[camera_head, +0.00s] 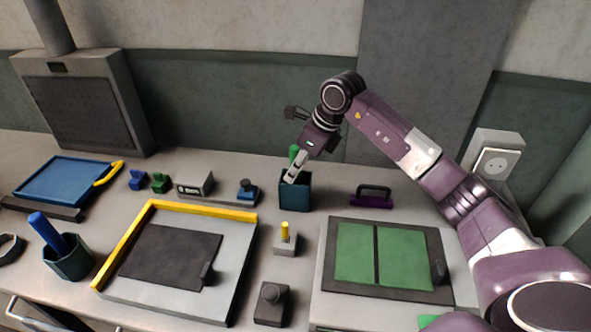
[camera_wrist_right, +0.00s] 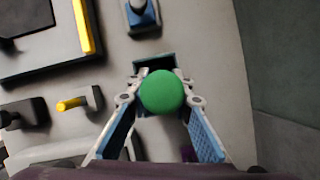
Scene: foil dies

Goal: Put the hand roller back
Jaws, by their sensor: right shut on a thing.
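My right gripper (camera_head: 293,174) is at the mouth of a dark teal open-topped box (camera_head: 295,194), behind the middle of the bench. It is shut on a green round-ended handle (camera_head: 293,152), apparently the hand roller, which stands about upright. In the right wrist view the green end (camera_wrist_right: 161,92) sits between the two fingers and the teal box's rim (camera_wrist_right: 154,63) shows just beyond it. The roller's lower part is hidden by the fingers and box, so I cannot tell how deep it sits. My left gripper is not in view.
A purple handled block (camera_head: 372,198) is right of the box. A small block with a yellow peg (camera_head: 285,232) stands in front. A green-panelled plate (camera_head: 380,255) lies front right, a yellow-edged tray (camera_head: 240,222) front left. A green cup (camera_head: 72,262) holds a blue handle.

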